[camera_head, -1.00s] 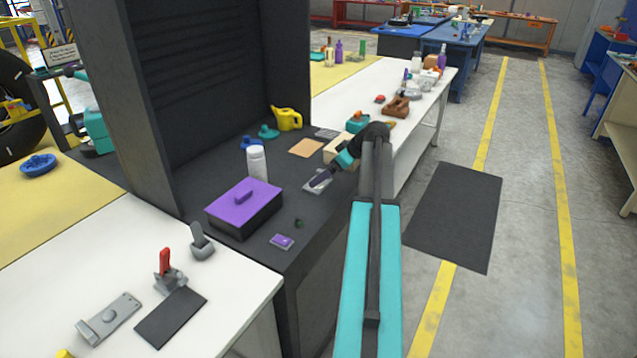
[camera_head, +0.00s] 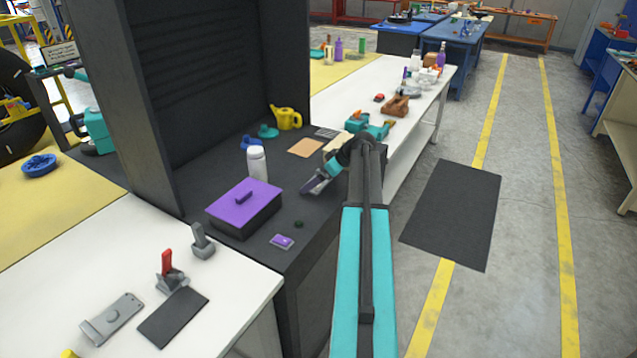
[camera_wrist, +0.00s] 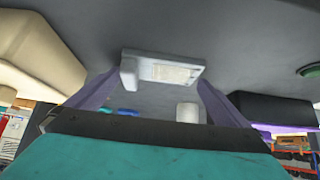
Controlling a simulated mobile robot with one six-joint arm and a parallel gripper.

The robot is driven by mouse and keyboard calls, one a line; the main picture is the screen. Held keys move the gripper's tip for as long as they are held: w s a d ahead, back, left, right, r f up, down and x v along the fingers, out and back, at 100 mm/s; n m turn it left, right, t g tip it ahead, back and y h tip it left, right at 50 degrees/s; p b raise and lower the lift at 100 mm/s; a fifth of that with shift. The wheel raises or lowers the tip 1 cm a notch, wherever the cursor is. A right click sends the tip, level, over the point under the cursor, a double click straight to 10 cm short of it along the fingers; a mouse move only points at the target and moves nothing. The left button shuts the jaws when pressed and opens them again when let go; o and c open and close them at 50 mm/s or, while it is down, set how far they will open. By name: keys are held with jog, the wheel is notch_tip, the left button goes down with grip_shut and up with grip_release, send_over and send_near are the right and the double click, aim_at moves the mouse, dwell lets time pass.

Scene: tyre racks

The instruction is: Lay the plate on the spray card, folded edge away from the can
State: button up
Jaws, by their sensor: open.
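The plate (camera_wrist: 165,70) is a small pale piece with a raised lip at its left end in the wrist view. It shows between the fingertips of my gripper (camera_wrist: 155,90), which is open. I cannot tell whether the fingers touch it. In the head view my gripper (camera_head: 317,184) is low over the dark bench and mostly hides the plate. A flat tan card (camera_head: 305,147), probably the spray card, lies bare further back. A white can (camera_head: 257,164) stands upright left of my gripper; a white cylinder in the wrist view (camera_wrist: 187,112) is probably the same can.
A black box with a purple lid (camera_head: 243,198) stands left of my gripper. A tan block (camera_head: 336,142) is close behind it. A small green round piece (camera_head: 299,224) and a purple card (camera_head: 282,241) lie in front. A yellow watering can (camera_head: 287,118) stands at the back.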

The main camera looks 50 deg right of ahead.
jog(key=shift+c, duration=0.3)
jog(key=c, duration=1.2)
jog(key=shift+r, duration=0.2)
jog(key=shift+r+b, duration=0.45)
jog(key=shift+r, duration=0.4)
jog(key=shift+b+v, duration=0.35)
jog(key=shift+v, duration=0.4)
jog(key=s+d+b, duration=0.1)
jog(key=s, duration=0.3)
jog(key=s+d+r+b, duration=0.1)
jog(key=s, duration=0.4)
jog(key=s+d+r+b, duration=0.1)
jog(key=s+d, duration=0.1)
jog(key=s, duration=0.3)
jog(key=shift+s, duration=0.2)
